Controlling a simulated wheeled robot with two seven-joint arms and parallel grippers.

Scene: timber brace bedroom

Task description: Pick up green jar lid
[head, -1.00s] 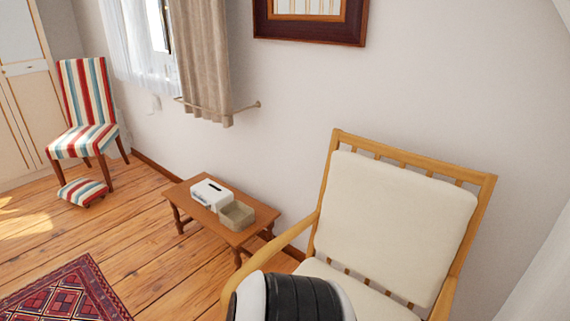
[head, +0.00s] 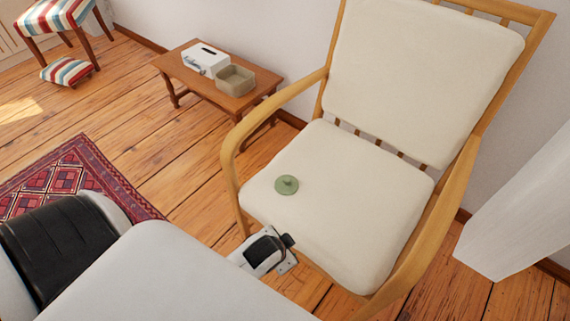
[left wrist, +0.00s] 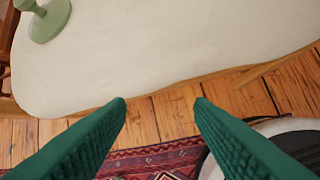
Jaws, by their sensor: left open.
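The green jar lid (head: 287,186) is a pale green disc with a raised knob on top. It lies knob up on the cream seat cushion (head: 350,200) of the wooden armchair, near the cushion's front left. It also shows at the top left of the left wrist view (left wrist: 45,18), partly cut off by the frame. My left gripper (left wrist: 160,102) is open and empty, its two green fingers apart. In the head view my left gripper (head: 286,248) is by the front edge of the seat, nearer to me than the lid and not touching it. My right gripper is not in view.
The chair's wooden armrests (head: 243,125) flank the seat. A low wooden table (head: 185,75) with a white tissue box (head: 206,60) and a beige open box (head: 236,79) stands behind left. A red patterned rug (head: 75,170) lies on the floor. The cushion around the lid is clear.

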